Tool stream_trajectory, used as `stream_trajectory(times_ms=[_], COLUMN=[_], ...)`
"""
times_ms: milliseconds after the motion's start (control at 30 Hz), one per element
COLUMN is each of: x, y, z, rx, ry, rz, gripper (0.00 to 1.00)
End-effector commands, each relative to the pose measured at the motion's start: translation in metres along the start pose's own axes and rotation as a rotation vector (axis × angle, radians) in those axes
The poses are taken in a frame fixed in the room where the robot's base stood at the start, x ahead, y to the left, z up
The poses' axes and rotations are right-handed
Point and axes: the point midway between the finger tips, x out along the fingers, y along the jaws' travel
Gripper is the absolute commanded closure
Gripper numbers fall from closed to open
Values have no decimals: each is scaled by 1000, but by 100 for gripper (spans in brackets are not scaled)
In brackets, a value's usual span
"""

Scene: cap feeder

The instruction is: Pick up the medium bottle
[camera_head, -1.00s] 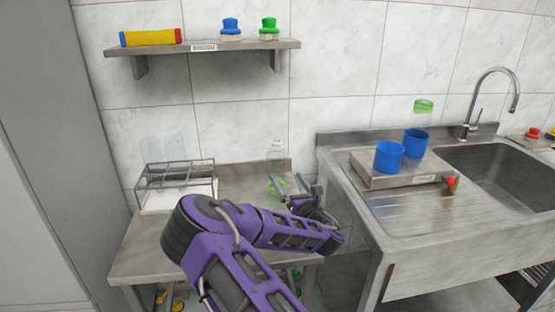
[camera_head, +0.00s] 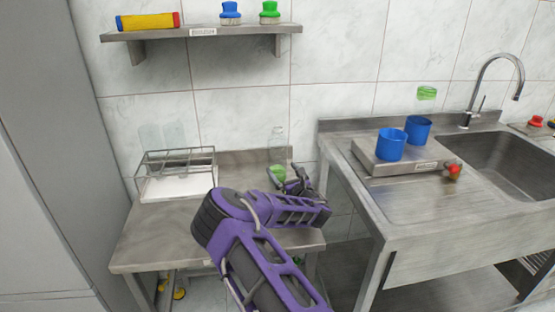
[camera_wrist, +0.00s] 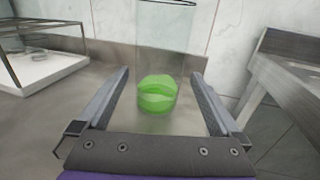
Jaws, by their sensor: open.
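A clear bottle with green contents at its bottom (camera_head: 277,172) stands upright on the steel table, near the table's back right corner. In the wrist view the bottle (camera_wrist: 160,95) is straight ahead, and its upper end runs toward the top of the picture. My gripper (camera_wrist: 162,80) is open, with one finger on each side of the bottle's lower part. I cannot tell how far the fingers reach around it; no contact shows. In the head view my gripper (camera_head: 292,182) is beside the bottle, partly in front of its base.
A wire rack (camera_head: 176,160) with clear glassware and a white tray stands left on the table (camera_head: 160,240). A wall shelf (camera_head: 215,33) hangs above. To the right is a sink unit (camera_head: 430,215) with two blue cups (camera_head: 391,145) on a raised platform and a gap before it.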

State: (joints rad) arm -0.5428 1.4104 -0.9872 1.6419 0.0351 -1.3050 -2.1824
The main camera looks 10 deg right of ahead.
Motion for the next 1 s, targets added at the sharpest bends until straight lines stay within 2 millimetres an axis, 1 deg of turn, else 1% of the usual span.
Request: stream_trajectory(times_ms=[67, 300, 400, 500, 700, 733, 767, 800, 867, 1000], x=[5, 38, 47, 51, 52, 52, 52, 52, 52, 52], y=[0, 1, 0, 1, 1, 1, 1, 1, 1, 1], z=[0, -1, -2, -2, -1, -1, -1, -1, -1, -1], rx=[0, 1, 1, 1, 1, 1, 1, 1, 0, 1], ry=[-1, -2, -2, -1, -1, -1, -1, -1, -1, -1], rz=[1, 2, 1, 0, 0, 0, 0, 0, 0, 0], gripper=[0, 0, 0, 0, 0, 2, 7, 14, 25, 50])
